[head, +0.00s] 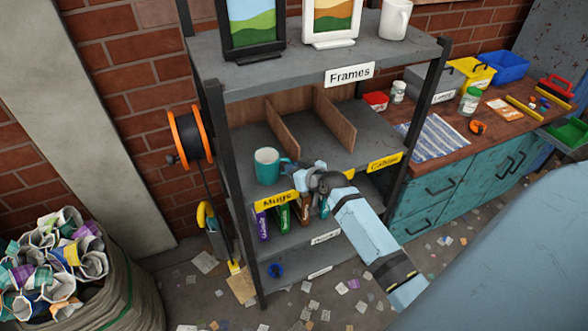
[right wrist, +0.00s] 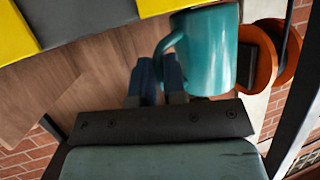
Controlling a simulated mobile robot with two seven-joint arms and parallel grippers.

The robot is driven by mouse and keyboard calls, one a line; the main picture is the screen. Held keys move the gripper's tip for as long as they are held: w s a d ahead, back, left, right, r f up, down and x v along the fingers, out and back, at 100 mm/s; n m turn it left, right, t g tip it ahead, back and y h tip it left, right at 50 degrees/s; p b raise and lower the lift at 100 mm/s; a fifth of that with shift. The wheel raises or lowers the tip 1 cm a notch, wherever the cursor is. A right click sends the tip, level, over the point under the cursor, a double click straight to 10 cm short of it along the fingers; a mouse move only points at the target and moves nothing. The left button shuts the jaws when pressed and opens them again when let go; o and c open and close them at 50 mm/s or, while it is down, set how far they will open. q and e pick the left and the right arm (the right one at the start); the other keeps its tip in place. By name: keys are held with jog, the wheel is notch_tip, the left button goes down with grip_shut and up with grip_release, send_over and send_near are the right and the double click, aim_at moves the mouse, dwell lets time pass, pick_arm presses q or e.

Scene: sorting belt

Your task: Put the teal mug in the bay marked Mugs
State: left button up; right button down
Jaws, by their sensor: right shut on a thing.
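The teal mug (head: 267,167) is upright in the left bay of the middle shelf, behind the yellow Mugs label (head: 277,201). My right gripper (head: 291,167) reaches in from the right and is shut on the mug's handle. In the right wrist view the mug (right wrist: 210,50) is beside the closed fingers (right wrist: 160,75), with its handle at them. I cannot tell whether the mug's base touches the shelf. My left gripper is not in view.
Wooden dividers (head: 334,118) split the shelf behind and right of the mug. A dark shelf post (head: 226,150) stands close on its left. The Frames shelf (head: 290,67) is above, holding two pictures and a white mug (head: 395,19). Coloured items stand on the shelf below.

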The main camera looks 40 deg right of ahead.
jog(key=shift+f, duration=0.1)
jog(key=c, duration=1.2)
grip_release()
jog(key=shift+o, duration=0.2)
jog(key=shift+r, duration=0.2)
jog(key=a+v, duration=0.1)
jog(key=v, duration=1)
jog(key=s+a+f+n+g+y, duration=0.1)
jog(key=s+a+f, duration=0.6)
jog(key=a, duration=0.3)
jog(key=s+a+f+n+g+y, duration=0.1)
jog(key=s+a+f+n, duration=0.1)
jog(key=s+a+f, duration=0.5)
jog(key=s+a, duration=0.2)
jog(key=a, duration=0.1)
jog(key=shift+s+a+g+y+b, duration=0.15)
jog(key=shift+a+g+y+b, duration=0.15)
